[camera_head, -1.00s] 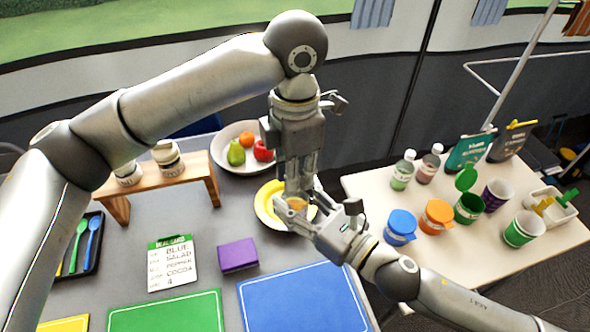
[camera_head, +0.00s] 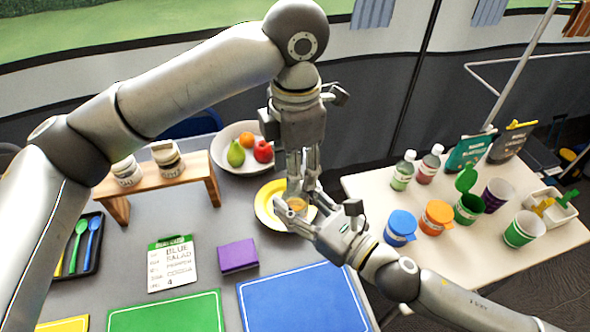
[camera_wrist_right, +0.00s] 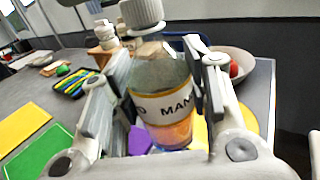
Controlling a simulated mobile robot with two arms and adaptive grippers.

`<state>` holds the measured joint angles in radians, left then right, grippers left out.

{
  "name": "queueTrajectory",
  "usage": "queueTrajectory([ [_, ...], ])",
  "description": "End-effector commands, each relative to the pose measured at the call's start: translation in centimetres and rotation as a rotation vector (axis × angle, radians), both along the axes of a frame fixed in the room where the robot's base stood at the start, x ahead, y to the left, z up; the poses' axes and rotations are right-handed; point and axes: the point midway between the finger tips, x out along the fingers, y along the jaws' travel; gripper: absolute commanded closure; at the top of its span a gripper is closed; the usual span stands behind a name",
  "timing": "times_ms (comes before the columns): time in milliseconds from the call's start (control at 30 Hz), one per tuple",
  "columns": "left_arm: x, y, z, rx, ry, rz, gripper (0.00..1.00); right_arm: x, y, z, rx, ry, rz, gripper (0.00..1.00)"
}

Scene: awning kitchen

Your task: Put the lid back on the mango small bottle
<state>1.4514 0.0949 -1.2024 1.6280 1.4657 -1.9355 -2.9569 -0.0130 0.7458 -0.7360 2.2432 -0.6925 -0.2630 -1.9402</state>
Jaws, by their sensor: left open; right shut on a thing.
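The mango small bottle (camera_wrist_right: 160,85) is clear, with orange contents and a white label reading "MAN". It stands nearly upright between the fingers of my right gripper (camera_wrist_right: 158,100), which is shut on it. The white ribbed lid (camera_wrist_right: 141,13) is at the bottle's mouth, looking slightly tilted; I cannot tell whether it is fully seated. In the head view my right gripper (camera_head: 297,212) and the bottle are in front of the yellow plate (camera_head: 264,207), the bottle mostly hidden. My left gripper (camera_head: 303,178) points down just above the bottle, its fingers apart.
A fruit bowl (camera_head: 225,165) is behind the plate. A wooden stand (camera_head: 197,171) with jars is to the left. A purple block (camera_head: 238,256) and a menu card (camera_head: 172,265) lie in front. The right table (camera_head: 375,186) holds cups, jars and other bottles.

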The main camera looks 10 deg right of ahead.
Motion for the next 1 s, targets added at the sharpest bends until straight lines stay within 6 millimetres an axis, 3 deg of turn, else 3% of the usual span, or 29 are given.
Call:
queueTrajectory([
  [200,0.0,0.0,2.8,-0.001,-0.001,0.0,0.59,0.0,0.0,0.0,0.001,-0.001,0.0,1.0],
  [633,0.0,0.0,3.1,0.0,-0.001,0.036,0.61,0.0,0.0,0.1,0.001,-0.001,0.0,1.0],
  [767,0.0,0.0,3.2,0.001,-0.002,0.153,0.61,0.0,0.0,0.0,0.001,-0.001,0.0,1.0],
  [1000,0.0,0.0,3.5,0.003,-0.005,0.517,0.61,0.0,0.0,0.0,0.001,-0.001,0.0,1.0],
])
